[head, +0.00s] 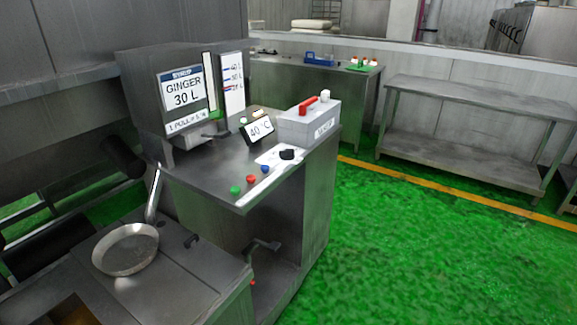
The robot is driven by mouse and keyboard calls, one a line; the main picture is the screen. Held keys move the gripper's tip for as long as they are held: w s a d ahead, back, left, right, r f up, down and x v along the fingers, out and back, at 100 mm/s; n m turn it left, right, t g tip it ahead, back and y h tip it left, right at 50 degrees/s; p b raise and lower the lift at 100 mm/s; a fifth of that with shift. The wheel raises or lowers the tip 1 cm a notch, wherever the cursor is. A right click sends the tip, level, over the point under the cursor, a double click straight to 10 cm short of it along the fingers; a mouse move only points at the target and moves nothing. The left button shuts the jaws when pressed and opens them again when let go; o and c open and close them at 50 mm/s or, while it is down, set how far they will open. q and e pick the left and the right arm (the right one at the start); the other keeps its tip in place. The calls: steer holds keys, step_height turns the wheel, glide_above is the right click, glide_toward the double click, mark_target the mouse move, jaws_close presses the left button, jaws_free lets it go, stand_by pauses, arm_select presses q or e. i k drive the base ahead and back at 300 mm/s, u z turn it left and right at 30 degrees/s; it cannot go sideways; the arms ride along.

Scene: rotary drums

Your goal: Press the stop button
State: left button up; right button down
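A red button (250,178) sits on the front edge of the steel control counter (203,170). A green button (235,190) is to its left and nearer, and a blue button (265,169) is to its right and farther back. A black knob (287,154) is farther along the same edge, on a white label. Labels on the buttons are too small to read. Neither of my grippers is in view.
A grey box (309,124) with a red handle stands on the counter, beside a "40 °C" sign (258,130). A "GINGER 30 L" sign (182,92) is behind. A round pan (125,249) lies at lower left. Green floor (430,240) to the right is clear.

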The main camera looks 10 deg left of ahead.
mark_target(251, 179)
steer(key=u, duration=0.15)
steer(key=i, duration=0.9)
steer(key=u, duration=1.15)
steer(key=i, duration=0.45)
steer(key=u, duration=0.4)
